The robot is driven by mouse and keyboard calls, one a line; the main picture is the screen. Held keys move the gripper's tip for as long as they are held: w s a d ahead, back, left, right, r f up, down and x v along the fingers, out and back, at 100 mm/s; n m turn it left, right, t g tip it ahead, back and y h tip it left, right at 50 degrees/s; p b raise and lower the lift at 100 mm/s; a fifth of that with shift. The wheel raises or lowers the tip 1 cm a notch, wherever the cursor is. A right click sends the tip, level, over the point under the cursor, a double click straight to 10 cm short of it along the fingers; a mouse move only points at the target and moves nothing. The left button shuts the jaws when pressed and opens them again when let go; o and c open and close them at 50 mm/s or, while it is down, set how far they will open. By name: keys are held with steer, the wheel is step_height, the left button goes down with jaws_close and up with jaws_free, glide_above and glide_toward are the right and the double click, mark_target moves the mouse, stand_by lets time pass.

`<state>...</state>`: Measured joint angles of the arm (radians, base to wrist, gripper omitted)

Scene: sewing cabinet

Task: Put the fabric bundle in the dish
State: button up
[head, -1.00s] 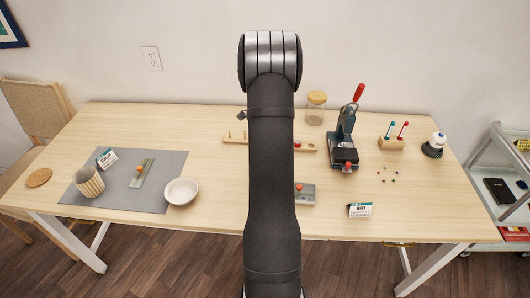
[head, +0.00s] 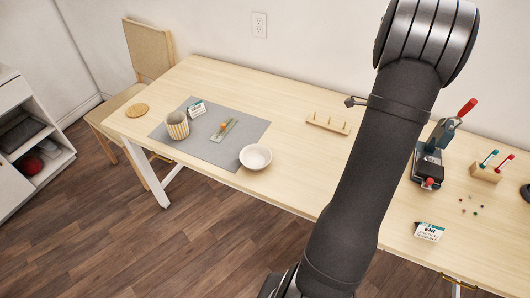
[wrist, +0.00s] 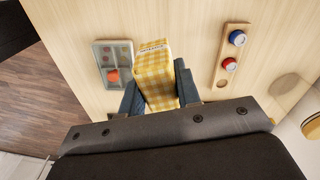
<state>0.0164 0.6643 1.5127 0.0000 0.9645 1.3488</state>
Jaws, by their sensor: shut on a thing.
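The fabric bundle (wrist: 155,62) is a yellow-and-white checked block with a small printed label at its far end. In the wrist view it sits between the dark fingers of my gripper (wrist: 158,92), which is shut on it. The table lies below; the gap under the bundle cannot be judged. The dish (head: 256,158) is a round white bowl near the table's front edge, empty as far as I can see. It stands at the right corner of the grey mat. In the head view my arm hides the gripper and bundle.
On the grey mat (head: 212,150) stand a striped cup (head: 177,125), a card and a small strip. A peg rack (head: 328,124) lies behind the dish. The wrist view shows a grey sectioned tray (wrist: 115,78) and a spool rack (wrist: 229,60). A hand press (head: 433,155) stands right.

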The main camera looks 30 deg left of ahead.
steer(key=s+a+n, duration=0.4)
steer(key=a+n, duration=0.3)
steer(key=a, duration=0.4)
steer(key=n, duration=0.9)
glide_above(256, 160)
steer(key=f, duration=0.6)
steer(key=shift+d, duration=0.25)
steer(key=shift+a+f, duration=0.15)
steer(key=shift+a, duration=0.05)
steer(key=shift+f, duration=2)
steer(key=o, duration=1)
steer(key=shift+f, duration=0.15)
